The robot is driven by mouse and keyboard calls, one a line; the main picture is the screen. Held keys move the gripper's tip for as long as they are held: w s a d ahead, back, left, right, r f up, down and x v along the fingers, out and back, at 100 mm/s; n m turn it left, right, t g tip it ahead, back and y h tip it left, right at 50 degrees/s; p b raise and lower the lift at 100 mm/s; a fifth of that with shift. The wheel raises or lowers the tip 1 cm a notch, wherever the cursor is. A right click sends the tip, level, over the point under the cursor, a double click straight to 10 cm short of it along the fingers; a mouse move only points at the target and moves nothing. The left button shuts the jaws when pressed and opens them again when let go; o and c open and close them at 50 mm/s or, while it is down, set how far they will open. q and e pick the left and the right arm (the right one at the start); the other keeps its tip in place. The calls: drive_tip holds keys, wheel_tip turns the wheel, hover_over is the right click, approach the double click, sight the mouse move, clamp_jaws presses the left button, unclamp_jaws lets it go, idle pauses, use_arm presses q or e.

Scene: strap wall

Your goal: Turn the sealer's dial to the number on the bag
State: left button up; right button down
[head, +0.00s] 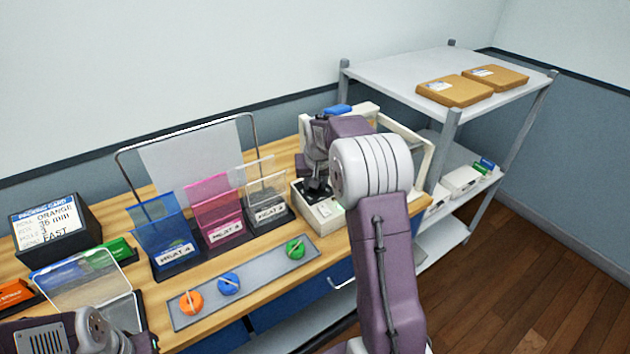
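The sealer (325,214) is a white machine at the right end of the wooden bench. My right gripper (317,190) is at its top, fingers pointing down. The gripper and arm cover much of the sealer, so I cannot make out the dial or whether the fingers are open or touching it. A blue bag (160,232), a pink bag (214,202) and a clear bag (266,188) stand upright in dark holders with white labels. The labels seem to read HEAT and a number, perhaps 4. My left arm shows at the lower left; its fingers are out of view.
A packing card (46,222) reading ORANGE and FAST stands at the left. A wire frame (252,130) stands behind the bags. A shelf (390,72) with brown parcels (455,91) is at the right.

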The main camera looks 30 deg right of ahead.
drive_tip(key=shift+d+n+t+y+p, duration=0.1)
drive_tip(key=shift+n+t+y+p, duration=0.35)
drive_tip(key=shift+n, duration=1.65)
drive_tip(key=c, duration=1)
unclamp_jaws()
drive_tip(key=shift+s, duration=0.1)
drive_tip(key=v, duration=0.9)
drive_tip(key=shift+d+r, duration=0.1)
drive_tip(key=shift+d, duration=0.05)
